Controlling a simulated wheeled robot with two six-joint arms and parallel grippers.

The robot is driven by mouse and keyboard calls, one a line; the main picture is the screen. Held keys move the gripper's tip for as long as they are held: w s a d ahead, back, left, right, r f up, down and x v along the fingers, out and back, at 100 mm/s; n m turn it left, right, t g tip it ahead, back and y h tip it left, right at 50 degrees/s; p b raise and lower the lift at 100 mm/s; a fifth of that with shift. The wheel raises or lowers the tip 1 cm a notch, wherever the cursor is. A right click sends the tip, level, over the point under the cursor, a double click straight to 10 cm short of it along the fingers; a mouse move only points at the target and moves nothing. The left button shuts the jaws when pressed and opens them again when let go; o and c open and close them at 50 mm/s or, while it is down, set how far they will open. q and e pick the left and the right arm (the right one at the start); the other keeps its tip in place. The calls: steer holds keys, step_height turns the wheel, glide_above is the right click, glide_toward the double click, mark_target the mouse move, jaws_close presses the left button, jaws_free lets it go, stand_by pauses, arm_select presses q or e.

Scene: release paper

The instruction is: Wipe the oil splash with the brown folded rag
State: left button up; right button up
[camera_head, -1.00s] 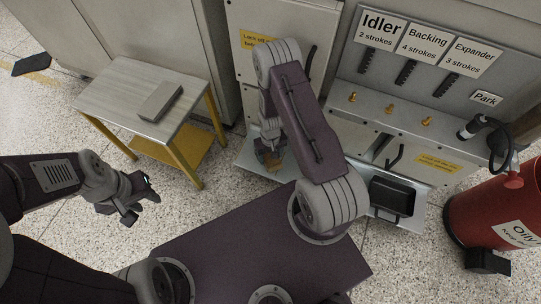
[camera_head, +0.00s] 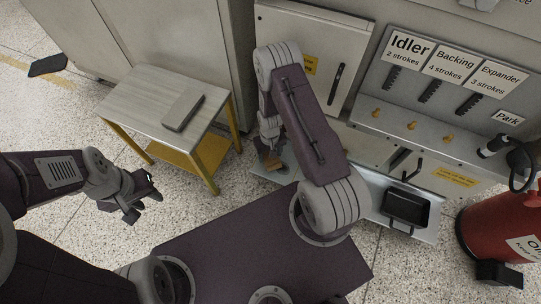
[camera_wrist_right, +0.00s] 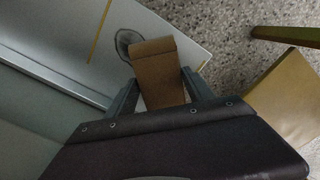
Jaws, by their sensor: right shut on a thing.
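The brown folded rag (camera_wrist_right: 157,72) is between the fingers of my right gripper (camera_wrist_right: 163,93) in the right wrist view. In the head view my right gripper (camera_head: 269,156) is low over the left end of the grey tray, with the rag (camera_head: 273,164) partly hidden. The oil splash (camera_wrist_right: 124,41) is a dark round smear on the pale tray surface in the right wrist view, just beyond the rag's far end. I cannot tell whether the rag touches the tray. My left gripper (camera_head: 143,196) is open and empty, left of my base.
A small table (camera_head: 145,101) with yellow legs and a grey block (camera_head: 184,112) on it stands left of my right gripper. The machine (camera_head: 360,125) rises behind the tray (camera_head: 420,226). A red drum (camera_head: 492,230) stands far right.

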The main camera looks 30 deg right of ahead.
steer(key=shift+r+p, duration=2.45)
steer(key=shift+r, duration=0.5)
steer(key=shift+s+f, duration=0.1)
steer(key=shift+s, duration=0.1)
